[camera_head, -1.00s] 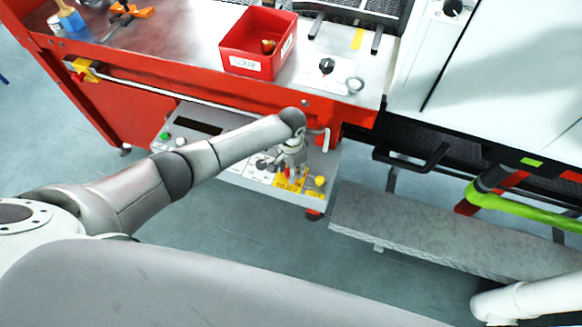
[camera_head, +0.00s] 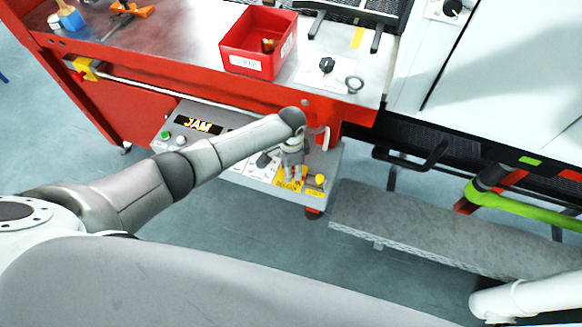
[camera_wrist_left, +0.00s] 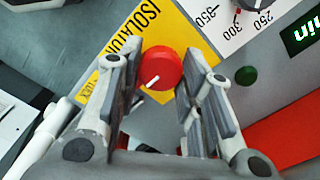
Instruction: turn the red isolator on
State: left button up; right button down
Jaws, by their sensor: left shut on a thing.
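The red isolator (camera_wrist_left: 161,68) is a round red knob with a white pointer line, on a yellow plate (camera_wrist_left: 135,38) marked ISOLATOR. In the left wrist view it sits between the two fingers of my left gripper (camera_wrist_left: 158,80), which is shut on it. The white line points down and left in that view. In the head view my left gripper (camera_head: 290,172) reaches down to the right part of the control panel (camera_head: 232,176) and largely hides the knob. My right gripper is not in view.
The panel's display (camera_head: 198,125) is lit and reads JAM. Beside the isolator are a yellow knob (camera_head: 319,180), a dark green button (camera_wrist_left: 246,75) and a dial (camera_wrist_left: 250,4). A red bin (camera_head: 236,46) stands on the bench above. A grey step (camera_head: 430,228) lies to the right.

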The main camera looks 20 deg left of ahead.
pick_arm(q)
jog(key=shift+w+r, duration=0.1)
jog(key=o, duration=1)
notch_tip(320, 180, up, 12)
dwell(0.5)
